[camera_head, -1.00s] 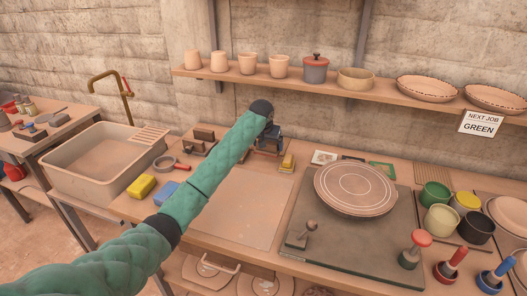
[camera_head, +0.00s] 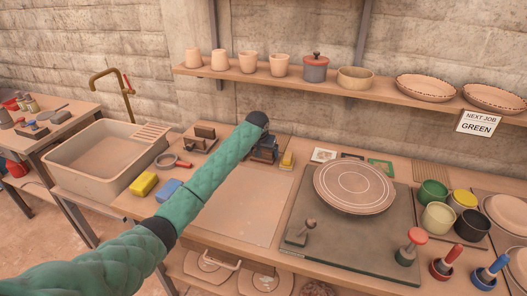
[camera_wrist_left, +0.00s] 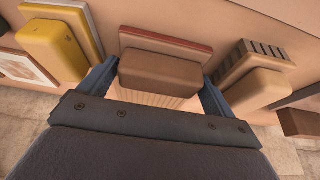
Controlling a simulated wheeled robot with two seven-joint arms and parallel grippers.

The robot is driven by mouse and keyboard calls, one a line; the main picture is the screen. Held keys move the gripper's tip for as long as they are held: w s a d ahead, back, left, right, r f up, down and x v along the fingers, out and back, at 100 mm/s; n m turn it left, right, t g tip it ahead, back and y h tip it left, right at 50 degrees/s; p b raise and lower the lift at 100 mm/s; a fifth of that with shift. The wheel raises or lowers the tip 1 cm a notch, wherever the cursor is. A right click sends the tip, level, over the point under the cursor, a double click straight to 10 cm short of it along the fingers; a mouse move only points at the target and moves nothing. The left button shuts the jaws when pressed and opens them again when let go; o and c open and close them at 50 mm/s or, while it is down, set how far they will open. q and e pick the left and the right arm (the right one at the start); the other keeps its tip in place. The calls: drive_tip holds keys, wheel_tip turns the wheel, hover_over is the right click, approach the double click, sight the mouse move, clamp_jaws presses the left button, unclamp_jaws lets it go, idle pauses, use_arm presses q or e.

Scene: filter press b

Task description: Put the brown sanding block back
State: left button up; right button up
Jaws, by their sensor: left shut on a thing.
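My left gripper (camera_head: 264,153) is low over the back of the workbench in the head view. In the left wrist view its blue fingers (camera_wrist_left: 157,88) stand on either side of a brown block (camera_wrist_left: 160,72) and are shut on it. A reddish slab with a pale edge (camera_wrist_left: 170,43) shows just behind the block. I cannot tell whether the block touches it. In the head view the gripper mostly hides the block. My right gripper is in neither view.
A yellow block (camera_wrist_left: 52,50) stands close on one side, also in the head view (camera_head: 287,160). A brown ridged piece (camera_wrist_left: 257,80) stands on the other side. A round plate (camera_head: 355,186) lies to the right. The pale board (camera_head: 240,210) in front is clear.

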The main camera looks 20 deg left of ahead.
use_arm(q)
drive_tip(key=o, duration=0.7)
drive_tip(key=shift+f, duration=0.1)
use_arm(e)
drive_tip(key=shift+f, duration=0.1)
use_arm(q)
drive_tip(key=shift+s+r, duration=0.1)
drive_tip(key=shift+r, duration=0.25)
drive_tip(key=b+v, duration=0.2)
drive_tip(key=v, duration=0.9)
drive_tip(key=shift+r+b, duration=0.25)
drive_tip(key=shift+b, duration=0.15)
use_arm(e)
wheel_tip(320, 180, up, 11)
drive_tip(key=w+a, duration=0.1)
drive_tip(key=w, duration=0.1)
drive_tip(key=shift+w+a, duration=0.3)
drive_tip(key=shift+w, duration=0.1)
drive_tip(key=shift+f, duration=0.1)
